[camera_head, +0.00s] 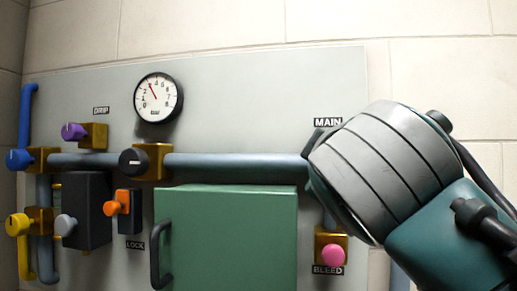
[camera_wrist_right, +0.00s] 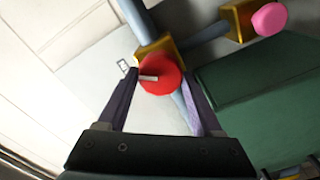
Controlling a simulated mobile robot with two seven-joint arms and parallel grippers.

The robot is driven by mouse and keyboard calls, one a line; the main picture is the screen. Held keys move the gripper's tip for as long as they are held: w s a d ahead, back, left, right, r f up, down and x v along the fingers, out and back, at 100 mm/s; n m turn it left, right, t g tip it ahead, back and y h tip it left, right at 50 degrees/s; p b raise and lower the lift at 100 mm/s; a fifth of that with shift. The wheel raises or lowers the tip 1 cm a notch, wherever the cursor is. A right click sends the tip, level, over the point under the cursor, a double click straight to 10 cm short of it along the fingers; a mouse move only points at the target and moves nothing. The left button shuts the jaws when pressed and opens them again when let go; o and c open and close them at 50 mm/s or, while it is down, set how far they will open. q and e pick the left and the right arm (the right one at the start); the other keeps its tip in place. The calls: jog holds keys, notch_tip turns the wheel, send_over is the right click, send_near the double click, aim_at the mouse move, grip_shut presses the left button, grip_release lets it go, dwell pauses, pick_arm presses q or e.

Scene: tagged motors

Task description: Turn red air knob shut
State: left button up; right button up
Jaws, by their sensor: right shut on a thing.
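The red knob (camera_wrist_right: 161,75) sits on a brass valve block (camera_wrist_right: 158,49) in the right wrist view. A white line on its face runs from about the middle toward the left. My right gripper (camera_wrist_right: 156,79) has its two dark fingers on either side of the knob and is shut on it. In the head view my right wrist (camera_head: 385,165) covers the knob and its valve, just below the MAIN label (camera_head: 328,122). My left gripper is not in view.
A pink knob (camera_head: 333,255) labelled BLEED is below my right wrist. A green door (camera_head: 235,240) with a dark handle stands left of it. A pressure gauge (camera_head: 158,97), a black knob (camera_head: 132,161) and several other coloured knobs are farther left on the grey panel.

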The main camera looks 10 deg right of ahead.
jog(key=n+p, duration=0.2)
jog(key=n, duration=0.1)
jog(key=shift+n, duration=0.3)
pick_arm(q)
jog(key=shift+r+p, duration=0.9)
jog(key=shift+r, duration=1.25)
pick_arm(e)
jog(key=shift+f+n, duration=0.2)
jog(key=shift+n, duration=1.2)
jog(key=o, duration=1.4)
jog(key=shift+c, duration=0.2)
